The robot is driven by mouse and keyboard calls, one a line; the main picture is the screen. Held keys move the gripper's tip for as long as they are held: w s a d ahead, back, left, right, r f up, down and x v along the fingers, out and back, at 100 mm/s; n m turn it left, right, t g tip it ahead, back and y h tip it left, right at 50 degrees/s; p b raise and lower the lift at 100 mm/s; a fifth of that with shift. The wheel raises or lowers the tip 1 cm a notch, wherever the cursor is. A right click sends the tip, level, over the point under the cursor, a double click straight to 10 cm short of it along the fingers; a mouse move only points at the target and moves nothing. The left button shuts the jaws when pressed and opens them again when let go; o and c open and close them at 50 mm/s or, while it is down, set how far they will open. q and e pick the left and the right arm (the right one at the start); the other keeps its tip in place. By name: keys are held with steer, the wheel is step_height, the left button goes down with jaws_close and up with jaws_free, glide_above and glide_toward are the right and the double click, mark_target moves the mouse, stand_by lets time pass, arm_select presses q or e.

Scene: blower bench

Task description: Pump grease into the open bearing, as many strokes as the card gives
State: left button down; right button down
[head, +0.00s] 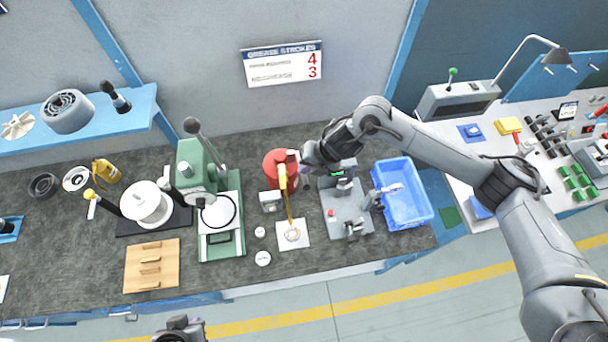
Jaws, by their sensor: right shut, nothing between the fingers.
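The card (283,64) on the wall reads "GREASE STROKES" with a red 4 above a red 3; its small print is too blurred to read. A red grease pump (275,160) stands on the bench, with a yellow part (283,180) at its front and a thin nozzle leading down towards a bearing (292,235) on a white pad (288,246). My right gripper (303,168) is shut and empty at the right side of the pump's top; whether it touches the pump is unclear. My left gripper (180,330) shows only partly at the bottom edge, its fingers unclear.
A green press (190,155) stands left of the pump. Right of it are a grey fixture (347,212) and a blue bin (420,213). Small white round parts (262,258) and a wooden rack (152,266) lie near the front edge.

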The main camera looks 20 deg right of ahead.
mark_target(307, 179)
steer(key=shift+s+f, duration=0.15)
steer(key=shift+f, duration=0.25)
stand_by(0.4)
steer(key=shift+s+a+f+b, duration=0.1)
steer(key=shift+s+f+b, duration=0.15)
steer(key=shift+f+b, duration=0.25)
stand_by(0.4)
steer(key=shift+s+f, duration=0.1)
steer(key=shift+f, duration=0.15)
steer(key=shift+s+f+b, duration=0.2)
steer(key=shift+f+b, duration=0.15)
steer(key=shift+f, duration=0.05)
stand_by(0.6)
steer(key=shift+s+a+f, duration=0.1)
steer(key=shift+s+f, duration=0.1)
steer(key=shift+f, duration=0.2)
stand_by(0.3)
steer(key=shift+s+f+b, duration=0.2)
steer(key=shift+f+b, duration=0.2)
steer(key=shift+b, duration=0.05)
stand_by(0.3)
steer(key=shift+s+f, duration=0.15)
steer(key=shift+f, duration=0.2)
stand_by(0.3)
steer(key=shift+s+a+f+b, duration=0.1)
steer(key=shift+s+f+b, duration=0.15)
steer(key=shift+f+b, duration=0.2)
stand_by(0.6)
stand_by(0.4)
